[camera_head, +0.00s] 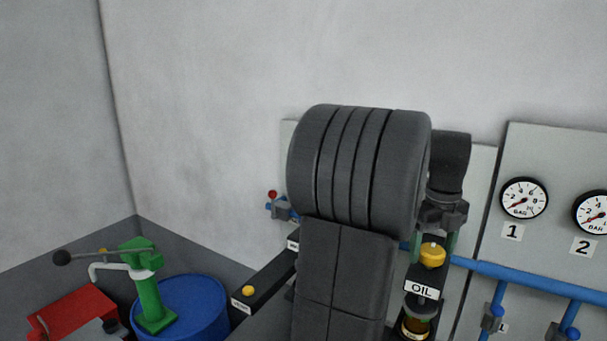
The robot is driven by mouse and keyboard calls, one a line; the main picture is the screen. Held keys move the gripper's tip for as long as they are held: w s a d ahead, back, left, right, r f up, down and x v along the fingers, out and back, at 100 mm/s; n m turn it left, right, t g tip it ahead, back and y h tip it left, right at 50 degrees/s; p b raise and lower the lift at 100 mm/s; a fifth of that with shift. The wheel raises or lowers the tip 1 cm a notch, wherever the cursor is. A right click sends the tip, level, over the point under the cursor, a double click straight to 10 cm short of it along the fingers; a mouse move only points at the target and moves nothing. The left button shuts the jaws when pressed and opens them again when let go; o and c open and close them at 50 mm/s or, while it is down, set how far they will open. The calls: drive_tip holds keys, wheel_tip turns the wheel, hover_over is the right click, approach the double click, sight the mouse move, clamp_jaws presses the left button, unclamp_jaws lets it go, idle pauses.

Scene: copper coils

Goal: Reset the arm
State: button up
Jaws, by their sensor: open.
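My arm's thick dark grey links fill the middle of the view. My gripper (432,243) shows just right of them, pointing down. Its two fingers are apart, one on each side of a yellow knob (432,256). I cannot tell whether they touch the knob. The knob sits on a dark post with a white OIL label (421,288). The gripper's left side is partly hidden by my arm.
Two gauges, 1 (524,198) and 2 (593,212), hang on a grey panel at right above a blue pipe (540,280). At lower left are a blue drum (195,305), a green lever pump (148,292) and a red box (75,312). The upper left is clear wall.

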drive_tip(key=n, duration=0.7)
drive_tip(key=shift+n, duration=0.4)
drive_tip(key=n, duration=0.4)
drive_tip(key=shift+n, duration=1.7)
